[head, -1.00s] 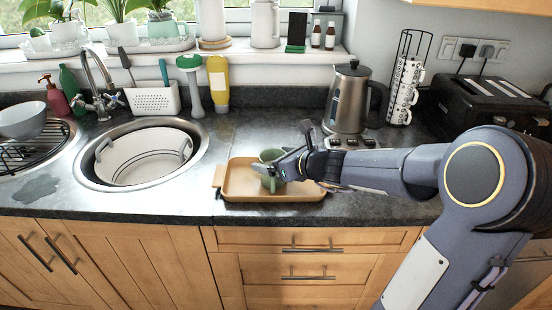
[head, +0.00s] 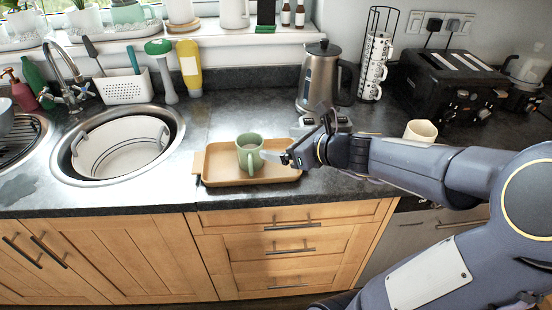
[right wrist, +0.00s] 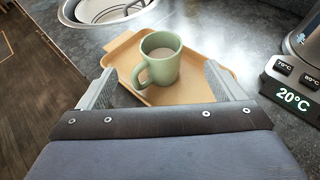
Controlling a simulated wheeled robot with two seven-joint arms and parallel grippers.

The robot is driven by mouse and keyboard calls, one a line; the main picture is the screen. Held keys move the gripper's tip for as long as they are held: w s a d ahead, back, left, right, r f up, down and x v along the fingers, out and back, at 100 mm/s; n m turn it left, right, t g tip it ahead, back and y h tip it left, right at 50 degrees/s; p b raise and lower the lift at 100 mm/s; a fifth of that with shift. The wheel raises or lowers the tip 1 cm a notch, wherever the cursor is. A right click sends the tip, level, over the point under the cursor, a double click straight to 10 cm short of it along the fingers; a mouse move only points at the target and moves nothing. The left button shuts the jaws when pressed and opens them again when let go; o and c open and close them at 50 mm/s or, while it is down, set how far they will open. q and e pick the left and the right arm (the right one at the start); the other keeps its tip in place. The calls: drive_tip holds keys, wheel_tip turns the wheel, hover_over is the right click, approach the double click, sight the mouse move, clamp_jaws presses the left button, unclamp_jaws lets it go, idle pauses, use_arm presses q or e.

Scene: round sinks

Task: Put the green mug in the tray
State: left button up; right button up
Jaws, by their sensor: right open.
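The green mug (head: 250,154) stands upright in the tan tray (head: 221,178) on the dark worktop. Its handle faces the front in the head view. My right gripper (head: 274,157) is just to the right of the mug. In the right wrist view its two fingers (right wrist: 157,85) are spread wide, with the mug (right wrist: 160,60) ahead of them and off-centre in the gap, apart from both. The tray (right wrist: 120,52) shows around and under the mug there. My left gripper is not in view.
A round sink (head: 172,150) with a white tub (head: 122,148) in it lies left of the tray. A steel kettle (head: 320,78) on its base stands behind my right gripper. A cream cup (head: 420,131) and a black toaster (head: 452,85) are at right.

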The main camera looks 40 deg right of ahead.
drive_tip(key=s+a+n+g+y, duration=0.45)
drive_tip(key=s+a+n, duration=0.55)
drive_tip(key=a+n, duration=0.65)
drive_tip(key=s+d+f+n+g+h, duration=0.2)
drive_tip(key=s+f+n, duration=0.3)
drive_tip(key=n, duration=1)
drive_tip(key=s+g+h, duration=0.1)
drive_tip(key=s, duration=0.1)
drive_tip(key=shift+s+f+h, duration=0.35)
drive_tip(key=shift+s+f, duration=0.05)
